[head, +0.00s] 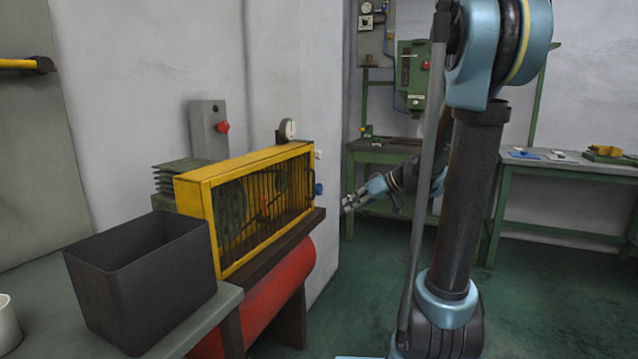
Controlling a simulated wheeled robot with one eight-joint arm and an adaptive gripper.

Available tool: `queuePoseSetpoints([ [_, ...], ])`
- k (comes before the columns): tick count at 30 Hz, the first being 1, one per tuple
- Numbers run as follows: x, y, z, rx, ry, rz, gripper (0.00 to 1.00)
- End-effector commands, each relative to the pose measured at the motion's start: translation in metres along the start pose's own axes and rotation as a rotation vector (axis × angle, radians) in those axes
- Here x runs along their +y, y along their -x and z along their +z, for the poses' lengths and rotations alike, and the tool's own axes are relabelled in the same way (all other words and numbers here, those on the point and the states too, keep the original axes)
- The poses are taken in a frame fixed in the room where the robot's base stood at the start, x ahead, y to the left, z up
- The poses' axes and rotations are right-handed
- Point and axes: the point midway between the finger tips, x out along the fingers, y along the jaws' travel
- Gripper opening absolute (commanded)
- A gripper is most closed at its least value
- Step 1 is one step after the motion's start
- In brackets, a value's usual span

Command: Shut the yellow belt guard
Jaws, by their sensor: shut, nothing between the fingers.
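The yellow belt guard (199,190) is a box-shaped frame with a dark barred front, on top of the red compressor tank (270,303) at centre left. Wheels behind its bars show faintly. Its barred front appears to sit flush in the frame, but I cannot tell whether it is fully shut. My gripper (346,206) is to the right of the guard, apart from it, pointing left. Its fingers are shut and hold nothing.
A dark open bin (140,290) stands on the grey bench in front of the guard's left end. A pressure gauge (288,129) and a blue knob (318,189) sit by its right end. Green-framed benches (560,165) stand behind. The green floor at right is clear.

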Motion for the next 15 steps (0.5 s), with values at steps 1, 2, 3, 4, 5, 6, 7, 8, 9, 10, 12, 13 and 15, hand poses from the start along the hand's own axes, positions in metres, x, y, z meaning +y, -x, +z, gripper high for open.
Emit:
queuePoseSetpoints([
  [1, 0.010, -0.005, -0.012, 0.033, 0.025, -0.017, 0.00],
  [2, 0.014, -0.007, -0.018, 0.055, 0.043, -0.028, 0.00],
  [3, 0.021, -0.011, -0.027, 0.084, 0.067, -0.041, 0.00],
  [4, 0.025, -0.013, -0.033, 0.107, 0.084, -0.051, 0.00],
  [5, 0.031, -0.015, -0.039, 0.129, 0.102, -0.059, 0.00],
  [6, 0.037, -0.018, -0.047, 0.160, 0.125, -0.070, 0.00],
  [7, 0.043, -0.020, -0.052, 0.183, 0.143, -0.077, 0.00],
  [8, 0.048, -0.022, -0.058, 0.206, 0.162, -0.084, 0.00],
  [9, 0.055, -0.025, -0.065, 0.238, 0.185, -0.092, 0.00],
  [10, 0.061, -0.027, -0.070, 0.262, 0.203, -0.098, 0.00],
  [12, 0.073, -0.031, -0.081, 0.319, 0.244, -0.109, 0.00],
  [13, 0.079, -0.032, -0.085, 0.343, 0.260, -0.113, 0.00],
  [15, 0.092, -0.036, -0.094, 0.399, 0.299, -0.119, 0.00],
])
